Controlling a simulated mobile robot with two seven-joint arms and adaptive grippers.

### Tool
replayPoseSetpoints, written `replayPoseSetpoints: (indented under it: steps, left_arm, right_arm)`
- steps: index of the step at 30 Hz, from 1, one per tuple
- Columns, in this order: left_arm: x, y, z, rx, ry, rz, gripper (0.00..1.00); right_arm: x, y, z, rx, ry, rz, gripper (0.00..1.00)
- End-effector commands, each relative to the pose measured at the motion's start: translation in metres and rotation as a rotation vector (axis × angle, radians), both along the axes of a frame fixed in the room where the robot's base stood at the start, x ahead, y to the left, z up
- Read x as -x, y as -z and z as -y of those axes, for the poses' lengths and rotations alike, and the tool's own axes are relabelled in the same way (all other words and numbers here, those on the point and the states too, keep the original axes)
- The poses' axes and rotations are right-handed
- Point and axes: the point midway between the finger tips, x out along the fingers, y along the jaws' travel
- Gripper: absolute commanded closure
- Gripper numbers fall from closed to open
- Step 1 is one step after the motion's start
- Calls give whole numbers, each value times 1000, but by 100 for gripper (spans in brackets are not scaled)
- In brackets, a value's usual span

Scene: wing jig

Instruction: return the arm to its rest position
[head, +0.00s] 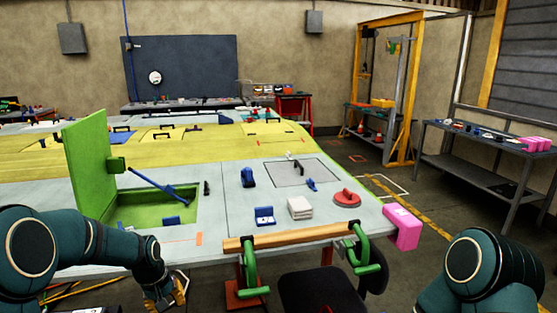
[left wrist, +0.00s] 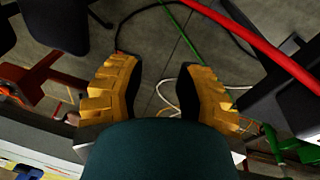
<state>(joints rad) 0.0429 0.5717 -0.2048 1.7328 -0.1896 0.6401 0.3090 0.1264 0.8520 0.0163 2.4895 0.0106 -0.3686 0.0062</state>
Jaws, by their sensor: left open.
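My left gripper (head: 178,292) is low at the front left in the head view, below the front edge of the wing jig table (head: 215,210). In the left wrist view its two yellow fingers (left wrist: 154,90) stand apart with nothing between them. Beyond them are the dark floor and some cables. My left arm comes in from the left edge. Part of my right arm shows at the lower right of the head view. Its gripper is outside the picture.
On the table are a green open hatch (head: 90,165), a blue block (head: 248,177), a white stack (head: 300,208) and a red disc (head: 347,198). A wooden bar (head: 290,237) with green clamps runs along the front edge. A dark chair (head: 318,291) stands below.

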Motion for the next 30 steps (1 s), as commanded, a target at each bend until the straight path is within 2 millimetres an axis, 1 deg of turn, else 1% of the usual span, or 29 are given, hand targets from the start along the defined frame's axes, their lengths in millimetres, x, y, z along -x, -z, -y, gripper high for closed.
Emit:
replayPoseSetpoints:
  steps: [1,3,5,6,8,9,12,15,18,19,22,30]
  left_arm:
    - [14,29,22,29,37,-8,66]
    - [34,63,51,65,81,1,66]
    - [55,90,75,96,114,7,66]
    - [71,106,91,117,135,12,66]
    - [98,127,114,144,162,19,66]
    - [117,139,128,160,179,25,66]
    - [162,158,156,189,210,35,66]
    - [196,167,173,204,231,45,66]
    - [217,169,182,210,243,54,66]
    - [221,170,184,211,245,55,66]
    - [227,170,186,211,248,59,66]
    - [226,170,186,211,248,61,66]
  right_arm:
    - [0,0,0,0,1,-1,29]
    - [1,0,0,1,1,-1,29]
    - [1,0,1,1,1,-1,29]
    - [1,0,1,1,1,-1,29]
    - [1,0,1,1,1,-1,29]
    - [1,0,1,1,1,-1,29]
    - [1,0,1,1,1,-1,29]
    - [1,0,1,1,1,-1,29]
    - [1,0,1,1,1,-1,29]
    - [1,0,1,1,1,-1,29]
    - [1,0,1,1,1,-1,29]
    - [1,0,1,1,1,-1,29]
